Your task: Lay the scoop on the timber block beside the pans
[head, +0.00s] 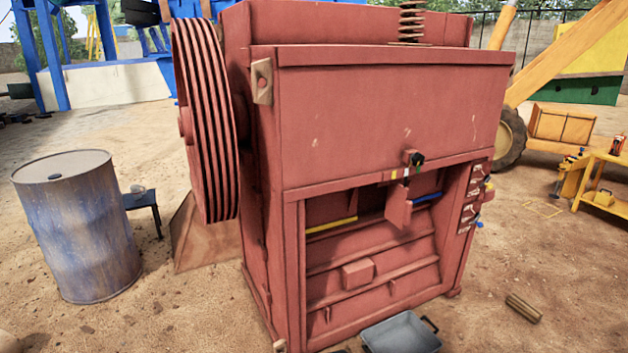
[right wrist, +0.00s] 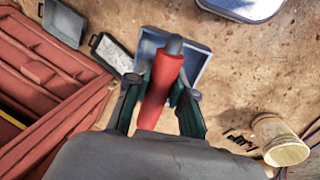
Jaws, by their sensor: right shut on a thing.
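My right gripper (right wrist: 160,108) is in the right wrist view, shut on the red handle of the scoop (right wrist: 160,88). The handle has a grey end, and a blue-grey open-topped metal part (right wrist: 202,65), apparently the scoop's pan, shows beyond it. Two dark grey pans (right wrist: 65,22) (right wrist: 112,52) lie on the ground at the upper left. In the head view a grey pan (head: 402,334) lies at the foot of the crusher. A short brown wooden piece (head: 523,308), possibly the timber block, lies on the ground at right. My left gripper is not in view.
The red jaw crusher (head: 390,120) fills the middle of the head view. A blue drum (head: 77,225) stands at left. A yellow bench (head: 600,185) is at far right. A pale cylindrical container (right wrist: 280,142) and a pale tray (right wrist: 250,8) show in the wrist view. Open sandy ground surrounds them.

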